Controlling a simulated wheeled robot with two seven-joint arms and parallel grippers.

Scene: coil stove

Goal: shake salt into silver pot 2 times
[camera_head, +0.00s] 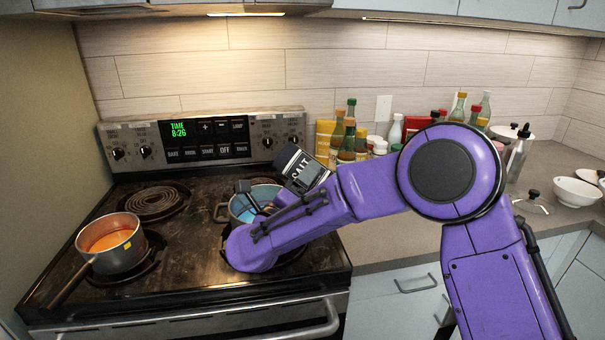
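A salt container (304,169) with a dark cap and a label reading SALT is tilted, cap end to the upper left, at the back right of the stove. It is beside my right gripper (262,203), whose dark fingers are mostly hidden by my purple forearm; the tilt, with no support showing, indicates it is held. A metal pot (236,209) with blue contents stands on a right burner, partly behind my arm and gripper. A silver saucepan (118,260) with orange contents stands at the front left. My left gripper is out of view.
The coil stove (190,268) has an empty back-left burner (154,202). Its control panel (205,139) rises behind. Several bottles (349,140) crowd the counter against the wall. White bowls (575,191) and a glass lid (532,203) sit at the far right.

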